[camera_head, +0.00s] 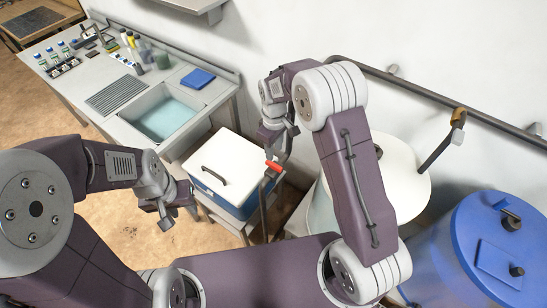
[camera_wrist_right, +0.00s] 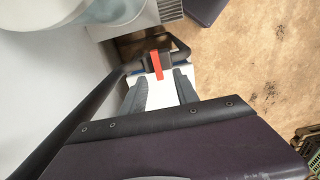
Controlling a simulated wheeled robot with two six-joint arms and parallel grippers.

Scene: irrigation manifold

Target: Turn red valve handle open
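The red valve handle (camera_head: 273,167) sits on a dark pipe to the right of the white-lidded box in the head view. In the right wrist view the red handle (camera_wrist_right: 157,65) points toward my gripper, just beyond the fingertips. My right gripper (camera_wrist_right: 160,82) is open, with its two fingers apart on either side of the handle's line. No contact is visible. In the head view my right gripper (camera_head: 276,146) hangs just above the handle and is partly hidden by its arm. My left gripper (camera_head: 178,210) looks open and empty, left of the box.
The white-lidded blue box (camera_head: 226,165) stands beside the valve. A blue barrel (camera_head: 470,240) and a white tank (camera_head: 405,180) are at the right. A sink counter (camera_head: 105,90) with bottles is at the upper left. A dark rail (camera_head: 430,97) runs along the wall.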

